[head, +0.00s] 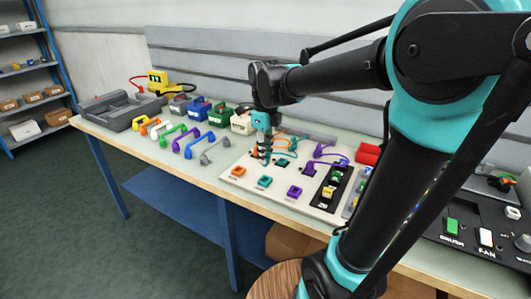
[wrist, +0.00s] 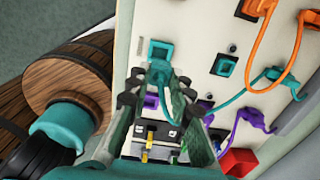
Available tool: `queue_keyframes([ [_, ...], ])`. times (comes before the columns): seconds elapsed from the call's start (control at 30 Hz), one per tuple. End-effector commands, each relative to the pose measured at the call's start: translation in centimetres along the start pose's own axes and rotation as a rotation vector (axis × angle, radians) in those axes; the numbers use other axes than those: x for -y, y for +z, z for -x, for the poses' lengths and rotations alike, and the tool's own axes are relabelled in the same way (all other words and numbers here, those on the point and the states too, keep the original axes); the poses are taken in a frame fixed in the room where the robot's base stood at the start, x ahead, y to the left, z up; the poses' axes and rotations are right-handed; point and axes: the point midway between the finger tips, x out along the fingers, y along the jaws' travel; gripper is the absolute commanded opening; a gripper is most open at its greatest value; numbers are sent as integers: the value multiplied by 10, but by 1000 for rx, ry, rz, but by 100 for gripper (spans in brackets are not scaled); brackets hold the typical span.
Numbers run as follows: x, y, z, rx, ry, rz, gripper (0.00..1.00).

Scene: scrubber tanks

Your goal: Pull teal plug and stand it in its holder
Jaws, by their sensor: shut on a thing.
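My gripper (head: 264,158) points down over the white panel (head: 245,181), above the front row of coloured squares. In the wrist view my gripper (wrist: 160,78) is shut on the teal plug (wrist: 159,71), partly hidden between the fingers. The front teal holder (head: 264,181) lies just below the fingertips in the head view. In the wrist view the holder (wrist: 160,48) shows just beyond the plug. I cannot tell whether they touch. The back teal socket (wrist: 225,65) looks empty, with a dark middle. A teal cable (wrist: 240,93) runs from a teal anchor at the right towards my gripper.
An orange cable (wrist: 287,67) arches beside the teal socket. A purple cable (head: 321,153) and purple holder (head: 295,192) are to the right. Several coloured handles (head: 186,142) lie left of the panel.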

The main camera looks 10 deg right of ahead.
Motion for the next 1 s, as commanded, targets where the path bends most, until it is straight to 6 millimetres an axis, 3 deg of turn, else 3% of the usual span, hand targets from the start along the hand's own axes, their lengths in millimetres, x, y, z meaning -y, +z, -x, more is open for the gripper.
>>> queue_keyframes([
  [0.6, 0, 0, -39, 0, 0, 0, 0],
  [1.0, 0, 0, -45, 0, 0, 0, 0],
])
